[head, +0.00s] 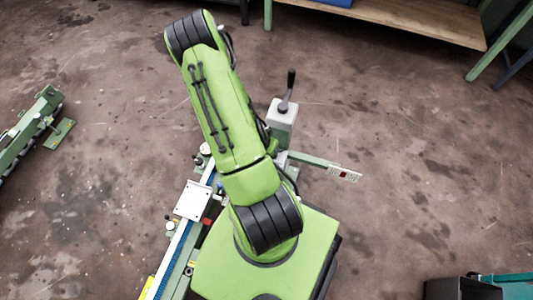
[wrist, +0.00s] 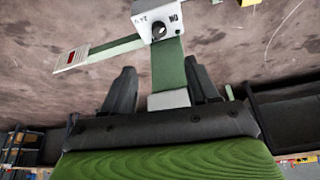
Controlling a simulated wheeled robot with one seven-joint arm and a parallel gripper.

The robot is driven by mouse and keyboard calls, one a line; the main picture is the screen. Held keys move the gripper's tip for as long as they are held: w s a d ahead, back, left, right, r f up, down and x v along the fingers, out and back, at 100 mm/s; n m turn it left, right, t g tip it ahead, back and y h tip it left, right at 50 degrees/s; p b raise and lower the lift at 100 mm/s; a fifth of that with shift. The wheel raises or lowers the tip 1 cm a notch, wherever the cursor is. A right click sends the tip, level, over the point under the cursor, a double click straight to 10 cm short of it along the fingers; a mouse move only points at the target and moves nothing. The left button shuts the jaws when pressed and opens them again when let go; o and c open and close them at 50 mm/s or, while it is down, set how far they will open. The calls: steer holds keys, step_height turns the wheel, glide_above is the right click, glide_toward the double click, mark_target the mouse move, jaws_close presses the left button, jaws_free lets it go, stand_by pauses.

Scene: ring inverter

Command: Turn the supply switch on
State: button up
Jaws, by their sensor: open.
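In the wrist view, a white switch box (wrist: 163,17) with a dark round knob (wrist: 158,30) on its face stands at the top middle. Small dark markings sit beside the knob and look upside down. The box's top edge is cut off by the picture. My gripper (wrist: 162,84) is open and empty, its two dark fingers apart below the box in the picture. The knob appears beyond the fingertips and not between them. In the head view, a pale box with a black lever (head: 290,85) stands right of my green arm; my gripper is hidden there.
A green bar carries a small panel with a red display (head: 343,175), which also shows in the wrist view (wrist: 72,58). A rail with a white plate (head: 193,201) runs beside my base. Another green rail (head: 30,130) lies left. Open floor is on the right.

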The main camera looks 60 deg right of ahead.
steer(key=b+x, duration=0.5)
steer(key=x, duration=1)
steer(key=shift+d+f, duration=0.1)
steer(key=shift+f, duration=0.25)
steer(key=c, duration=1)
steer(key=shift+c, duration=0.2)
steer(key=shift+r, duration=0.1)
steer(key=n+t+p, duration=0.1)
steer(key=n+p, duration=0.1)
steer(key=n+t+p, duration=0.1)
steer(key=n+p, duration=0.1)
steer(key=n, duration=0.1)
steer(key=shift+s+r+y+p, duration=0.2)
steer(key=shift+y+p, duration=0.1)
steer(key=shift+y, duration=0.1)
steer(key=n+p, duration=0.1)
steer(key=n, duration=0.1)
steer(key=n+t+y+p, duration=0.1)
steer(key=n+p, duration=0.1)
steer(key=n, duration=0.1)
steer(key=shift+d+f+t, duration=0.15)
steer(key=shift+f+t, duration=0.05)
steer(key=shift+t, duration=0.1)
steer(key=shift+n+p, duration=0.3)
